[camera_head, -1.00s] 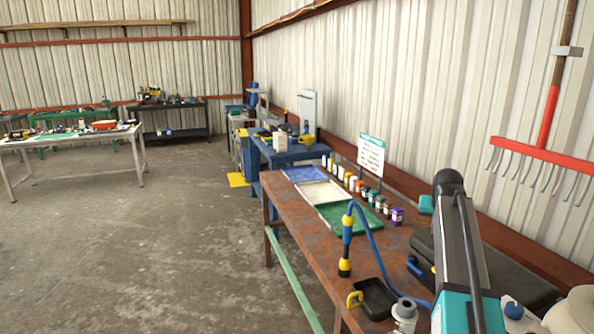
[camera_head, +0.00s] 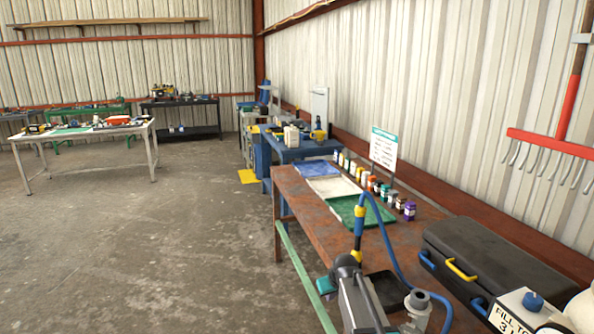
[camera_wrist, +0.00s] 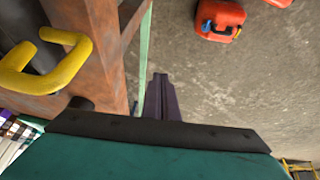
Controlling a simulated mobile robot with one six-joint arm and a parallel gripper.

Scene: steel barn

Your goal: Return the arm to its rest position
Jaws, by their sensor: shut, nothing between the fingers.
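My arm shows at the bottom of the head view, low in front of the rusty bench (camera_head: 318,222), with its grey and teal links near the bench's left edge. My gripper (camera_wrist: 160,85) shows in the wrist view as dark, narrow fingers, shut and empty. The fingers point over the concrete floor, beside a rusty bench part (camera_wrist: 103,45) on the left. I cannot make out the fingertips in the head view.
On the bench are a green tray (camera_head: 345,212), a blue hose (camera_head: 385,232), small paint pots and a black case (camera_head: 490,262). A yellow handle (camera_wrist: 80,60) is close at left in the wrist view. A red can (camera_wrist: 220,18) stands on open floor.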

